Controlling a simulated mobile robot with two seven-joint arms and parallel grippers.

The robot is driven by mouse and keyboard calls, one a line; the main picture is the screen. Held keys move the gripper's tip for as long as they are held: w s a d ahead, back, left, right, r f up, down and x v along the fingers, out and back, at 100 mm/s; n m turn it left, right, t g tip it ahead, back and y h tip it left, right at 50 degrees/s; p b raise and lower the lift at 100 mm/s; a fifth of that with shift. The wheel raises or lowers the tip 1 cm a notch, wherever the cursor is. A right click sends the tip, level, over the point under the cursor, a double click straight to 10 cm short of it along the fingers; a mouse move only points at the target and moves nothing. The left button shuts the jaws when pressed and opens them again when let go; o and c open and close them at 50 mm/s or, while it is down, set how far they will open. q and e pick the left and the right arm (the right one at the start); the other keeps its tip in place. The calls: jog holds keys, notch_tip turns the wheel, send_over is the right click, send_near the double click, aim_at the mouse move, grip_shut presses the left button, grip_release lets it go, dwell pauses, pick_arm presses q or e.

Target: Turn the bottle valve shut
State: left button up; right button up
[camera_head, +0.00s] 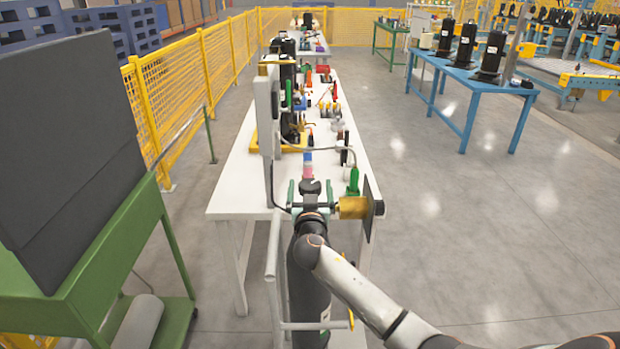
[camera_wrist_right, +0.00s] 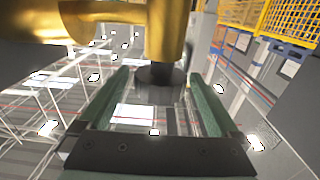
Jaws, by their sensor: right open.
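A dark gas bottle (camera_head: 308,300) stands upright in front of the near end of the white table, partly covered by my right arm. At its top is a brass valve part (camera_head: 352,207). The brass body (camera_wrist_right: 165,25) fills the top of the right wrist view, with a dark round knob (camera_wrist_right: 160,75) below it. My right gripper (camera_head: 310,191) is open at the bottle's top, its green fingers apart. In the wrist view the knob lies between the fingertips (camera_wrist_right: 158,78) with gaps visible on both sides; contact cannot be seen. My left gripper is out of view.
A pale trolley frame (camera_head: 273,265) stands around the bottle. The white table (camera_head: 235,190) behind carries a tall grey panel and several tools. A green stand (camera_head: 95,270) with a dark board is at left. The floor at right is clear up to the blue table (camera_head: 470,85).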

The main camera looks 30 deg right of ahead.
aim_at(310, 180)
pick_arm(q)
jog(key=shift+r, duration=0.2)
pick_arm(e)
jog(key=shift+x, duration=1.7)
